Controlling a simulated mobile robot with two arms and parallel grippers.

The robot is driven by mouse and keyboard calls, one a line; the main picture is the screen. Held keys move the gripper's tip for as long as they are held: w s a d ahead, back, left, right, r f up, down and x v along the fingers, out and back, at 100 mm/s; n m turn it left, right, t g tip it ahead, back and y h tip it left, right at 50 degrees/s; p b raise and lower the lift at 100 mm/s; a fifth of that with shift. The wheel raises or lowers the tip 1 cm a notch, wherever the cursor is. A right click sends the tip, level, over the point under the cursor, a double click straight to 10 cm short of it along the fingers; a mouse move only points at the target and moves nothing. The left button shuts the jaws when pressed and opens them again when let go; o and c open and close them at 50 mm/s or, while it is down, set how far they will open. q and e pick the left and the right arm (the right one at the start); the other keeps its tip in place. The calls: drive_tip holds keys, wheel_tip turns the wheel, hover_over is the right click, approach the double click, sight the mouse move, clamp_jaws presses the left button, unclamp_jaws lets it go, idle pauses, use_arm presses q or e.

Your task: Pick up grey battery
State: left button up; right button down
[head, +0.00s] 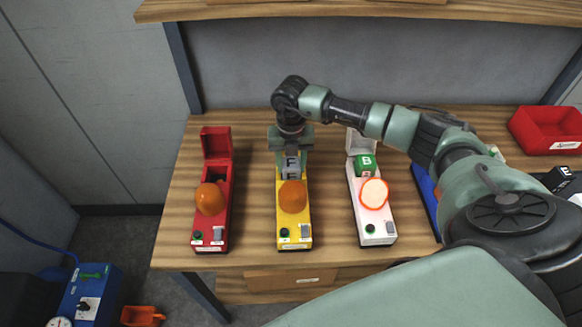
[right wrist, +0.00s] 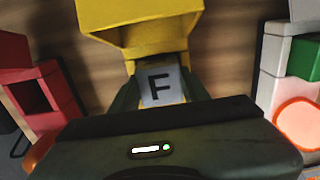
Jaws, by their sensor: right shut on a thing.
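The grey battery (head: 291,165) bears a letter F and is at the yellow road sign unit (head: 294,222), near its open compartment. My right gripper (head: 291,150) reaches down over it from above and is shut on the battery. In the right wrist view the grey battery (right wrist: 159,84) shows between the fingers, in front of the raised yellow lid (right wrist: 140,25). I cannot tell whether it is still seated in the compartment. My left gripper is not in view.
A red unit (head: 217,232) with an open lid stands left. A white unit (head: 376,230) with a lit orange lamp and a green battery (head: 365,165) marked B stands right. A red bin (head: 549,130) is at the far right. A shelf (head: 360,9) crosses above.

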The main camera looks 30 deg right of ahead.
drive_tip(key=shift+r, duration=0.2)
